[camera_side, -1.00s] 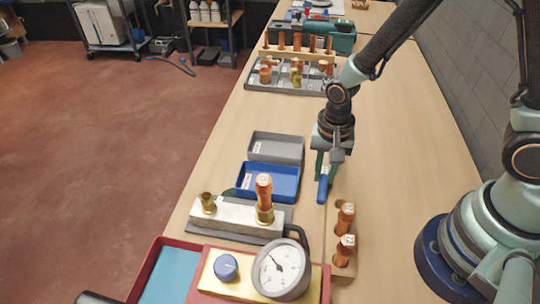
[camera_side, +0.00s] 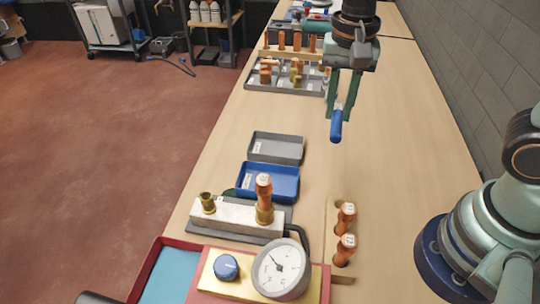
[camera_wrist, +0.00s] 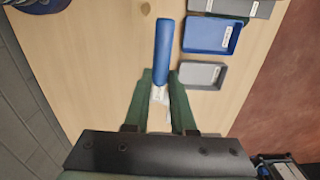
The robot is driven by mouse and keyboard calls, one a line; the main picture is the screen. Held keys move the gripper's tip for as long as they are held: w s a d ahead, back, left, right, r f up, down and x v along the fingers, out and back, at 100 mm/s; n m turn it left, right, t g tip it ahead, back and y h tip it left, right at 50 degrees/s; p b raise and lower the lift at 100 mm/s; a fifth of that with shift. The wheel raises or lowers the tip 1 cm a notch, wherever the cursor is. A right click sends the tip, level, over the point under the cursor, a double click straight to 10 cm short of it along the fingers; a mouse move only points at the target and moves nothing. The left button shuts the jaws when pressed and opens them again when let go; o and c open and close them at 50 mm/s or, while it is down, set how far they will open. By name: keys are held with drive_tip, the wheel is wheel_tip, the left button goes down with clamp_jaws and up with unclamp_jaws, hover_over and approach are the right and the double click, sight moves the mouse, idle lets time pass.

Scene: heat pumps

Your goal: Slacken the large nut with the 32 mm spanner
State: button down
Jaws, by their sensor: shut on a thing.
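My gripper (camera_side: 342,112) is shut on a blue-handled tool (camera_side: 336,126), which hangs handle-down above the table. In the wrist view its blue handle (camera_wrist: 162,50) sticks out beyond my gripper (camera_wrist: 161,76), with a pale metal part between the fingers. I cannot read its size. A large brass nut (camera_side: 264,216) sits at the foot of an upright copper pipe (camera_side: 264,188) on a metal block (camera_side: 237,219). A smaller brass fitting (camera_side: 207,203) stands on the block's left end. The tool is well apart from the nut.
A blue tray (camera_side: 268,183) and a grey tray (camera_side: 276,148) lie behind the block. A pressure gauge (camera_side: 281,268) stands in front. Two labelled copper pieces (camera_side: 345,217) stand at its right. A rack of copper parts (camera_side: 290,75) is further back.

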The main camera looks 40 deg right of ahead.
drive_tip(key=shift+r, duration=0.25)
drive_tip(key=shift+w+a+f+n, duration=0.1)
drive_tip(key=shift+a+n, duration=0.05)
drive_tip(key=shift+n, duration=0.45)
drive_tip(key=shift+a+f+n, duration=0.1)
drive_tip(key=shift+a+n, duration=0.05)
drive_tip(key=shift+n, duration=0.45)
drive_tip(key=a+f+n, duration=0.4)
drive_tip(key=f+n, duration=0.1)
drive_tip(key=n, duration=0.9)
drive_tip(key=a+f+n, duration=0.4)
drive_tip(key=f+n, duration=0.2)
drive_tip(key=n, duration=0.8)
drive_tip(key=shift+w+f, duration=0.25)
drive_tip(key=shift+s+a, duration=0.3)
drive_tip(key=shift+a, duration=0.6)
drive_tip(key=shift+s+a, duration=0.1)
drive_tip(key=shift+a, duration=0.2)
